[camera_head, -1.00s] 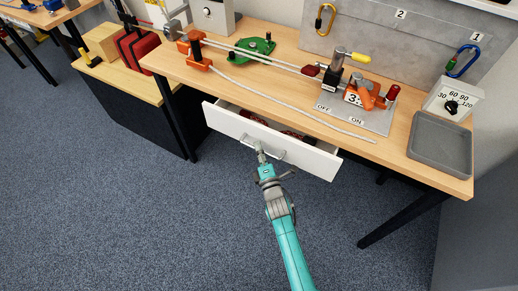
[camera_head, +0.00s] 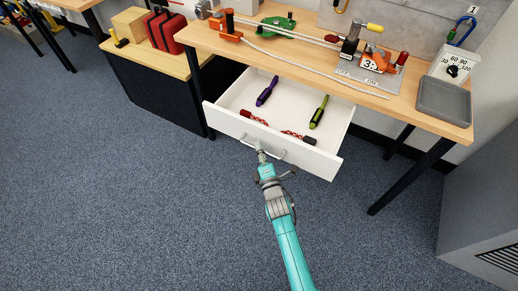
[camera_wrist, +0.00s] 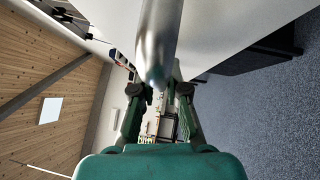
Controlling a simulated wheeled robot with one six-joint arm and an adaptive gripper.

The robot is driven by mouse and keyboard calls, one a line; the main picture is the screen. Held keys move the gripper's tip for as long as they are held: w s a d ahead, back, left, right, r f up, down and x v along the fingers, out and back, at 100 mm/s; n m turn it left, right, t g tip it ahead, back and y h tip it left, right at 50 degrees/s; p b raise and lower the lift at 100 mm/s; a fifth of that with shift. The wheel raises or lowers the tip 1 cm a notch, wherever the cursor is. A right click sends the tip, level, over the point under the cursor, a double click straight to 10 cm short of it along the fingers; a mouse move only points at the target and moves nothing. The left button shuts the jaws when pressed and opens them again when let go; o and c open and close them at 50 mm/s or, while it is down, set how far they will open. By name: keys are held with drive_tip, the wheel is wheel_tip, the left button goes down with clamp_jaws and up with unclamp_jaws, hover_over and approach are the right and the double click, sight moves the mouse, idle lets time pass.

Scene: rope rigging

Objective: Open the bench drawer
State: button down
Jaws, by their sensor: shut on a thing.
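The white bench drawer (camera_head: 322,160) stands well out from under the wooden bench top (camera_head: 290,50) in the head view. Its metal bar handle (camera_head: 277,155) is on the front panel. My gripper (camera_head: 260,149) is at the handle's left part and shut on it. In the wrist view the handle (camera_wrist: 158,45) runs as a thick grey bar between the fingers of my gripper (camera_wrist: 160,95). Inside the drawer lie a purple-handled tool (camera_head: 267,91), a green and black tool (camera_head: 319,112) and a red and black cord-like item (camera_head: 270,126).
On the bench top are a grey tray (camera_head: 444,102), a dial box (camera_head: 455,68), an orange clamp device (camera_head: 375,62) and a white rope (camera_head: 310,69). A dark bench leg (camera_head: 412,175) stands to the right. A lower side bench (camera_head: 150,55) is at left. The carpet in front is clear.

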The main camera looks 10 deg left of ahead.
drive_tip(key=shift+s, duration=0.2)
drive_tip(key=c, duration=1.2)
unclamp_jaws()
drive_tip(key=v, duration=1.2)
